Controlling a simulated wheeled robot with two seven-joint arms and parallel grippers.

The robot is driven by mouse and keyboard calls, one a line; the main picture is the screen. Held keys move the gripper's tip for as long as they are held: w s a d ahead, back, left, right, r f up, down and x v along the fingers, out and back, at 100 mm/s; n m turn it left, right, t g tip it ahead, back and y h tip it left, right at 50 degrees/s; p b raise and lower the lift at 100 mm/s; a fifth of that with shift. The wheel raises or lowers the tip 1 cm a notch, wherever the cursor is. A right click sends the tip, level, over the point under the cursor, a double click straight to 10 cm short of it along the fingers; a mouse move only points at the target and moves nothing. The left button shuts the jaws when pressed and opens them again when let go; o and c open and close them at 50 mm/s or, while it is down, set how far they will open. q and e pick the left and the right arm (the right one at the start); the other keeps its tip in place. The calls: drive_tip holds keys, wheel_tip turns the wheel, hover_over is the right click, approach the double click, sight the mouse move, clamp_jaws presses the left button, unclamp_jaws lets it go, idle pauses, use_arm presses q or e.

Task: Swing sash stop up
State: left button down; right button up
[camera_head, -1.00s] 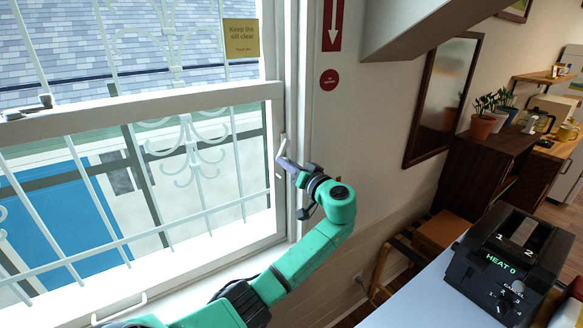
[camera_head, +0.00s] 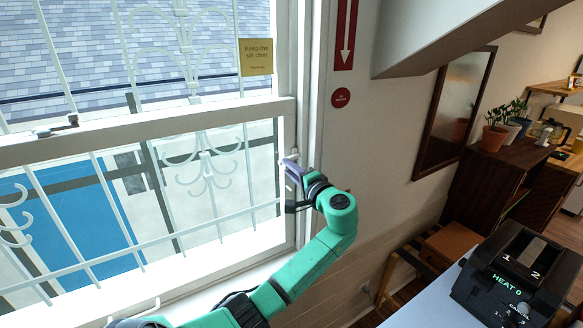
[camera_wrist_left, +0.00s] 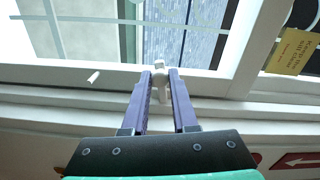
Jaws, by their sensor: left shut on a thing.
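The sash stop (camera_wrist_left: 160,70) is a small white piece on the white window frame. In the head view only a small part of it (camera_head: 292,157) shows at the right side of the window, by the gripper tips. My left gripper (camera_head: 289,165) reaches it from the right and front. In the wrist view its two purple fingers (camera_wrist_left: 160,80) stand on either side of the stop, shut on it. The fingers hide part of the stop, and its exact angle is hard to tell. My right gripper is not in view.
The lower sash (camera_head: 150,122) has a pale top rail, with a dark latch (camera_head: 72,121) on it. White bars (camera_head: 205,160) stand behind the glass. A yellow sign (camera_head: 256,57) hangs above the rail. A black toaster (camera_head: 520,270) stands on a table at lower right.

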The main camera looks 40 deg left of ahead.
use_arm(q)
drive_tip(key=shift+r+m+p, duration=0.55)
drive_tip(key=shift+m+p, duration=0.1)
drive_tip(key=shift+m, duration=0.35)
drive_tip(key=c, duration=1)
unclamp_jaws()
drive_tip(key=shift+d, duration=0.1)
drive_tip(key=b+v, duration=0.5)
drive_tip(key=v, duration=0.9)
drive_tip(key=shift+d+b, duration=0.2)
drive_tip(key=shift+b, duration=0.1)
